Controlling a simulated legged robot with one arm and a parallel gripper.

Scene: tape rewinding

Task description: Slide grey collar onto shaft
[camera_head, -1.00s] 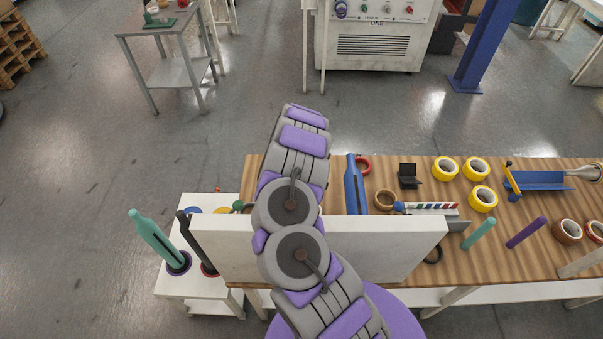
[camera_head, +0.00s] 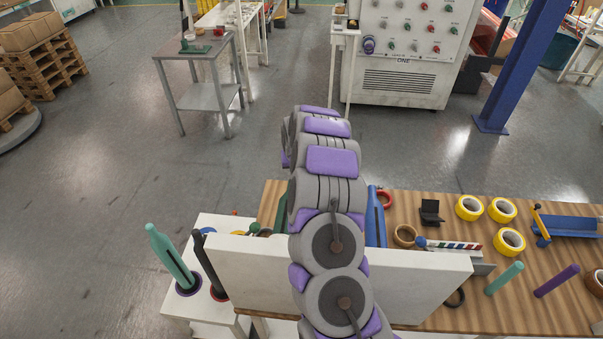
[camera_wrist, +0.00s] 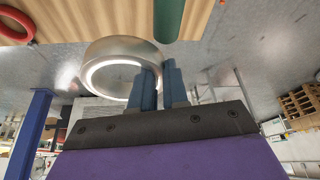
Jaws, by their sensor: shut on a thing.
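My gripper (camera_wrist: 161,76) shows in the wrist view with its two blue fingers close together. It is shut on the rim of the grey collar (camera_wrist: 108,52), a wide metallic ring with a bright inner edge. The collar hangs to the left of the fingers and appears clear of the table. A dark green rod (camera_wrist: 170,16) stands out at the top of the wrist view, close beyond the collar and apart from it. I cannot tell whether this rod is the shaft. In the head view my arm hides the gripper and the collar.
The wooden table (camera_head: 408,292) carries yellow tape rolls (camera_head: 469,208), a blue post (camera_head: 376,215) and a teal rod (camera_head: 504,278). A white panel (camera_head: 420,285) stands at its near side. A white side table (camera_head: 217,312) at left holds a teal bottle-shaped post (camera_head: 170,255).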

